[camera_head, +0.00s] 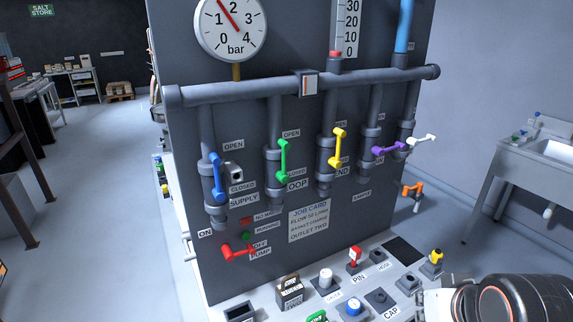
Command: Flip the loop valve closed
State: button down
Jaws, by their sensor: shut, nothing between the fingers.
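The loop valve has a green handle (283,161) on the second pipe from the left of the dark panel. The handle stands upright along its pipe, its upper end near the OPEN label (291,134). A label below reads partly "OOP" (297,185), its first letter hidden by the valve. The CLOSED label beside the handle is partly covered. Part of my arm shows at the lower right, well away from the green handle. My gripper's fingers are not visible.
Beside it are a blue supply handle (217,178), a yellow handle (338,148) and a purple handle (388,148). A red pump handle (238,252) is lower left. Small fittings, including a red-topped pin (354,257), stand on the bench below.

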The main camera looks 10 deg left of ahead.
aim_at(282, 175)
jog(key=l+u, duration=0.15)
jog(key=u, duration=0.25)
jog(key=l+u, duration=0.1)
jog(key=u, duration=0.35)
jog(key=k+l+u, duration=0.1)
jog(key=u, duration=0.3)
jog(key=l+u, duration=0.1)
jog(key=u, duration=0.3)
jog(key=k+j, duration=0.05)
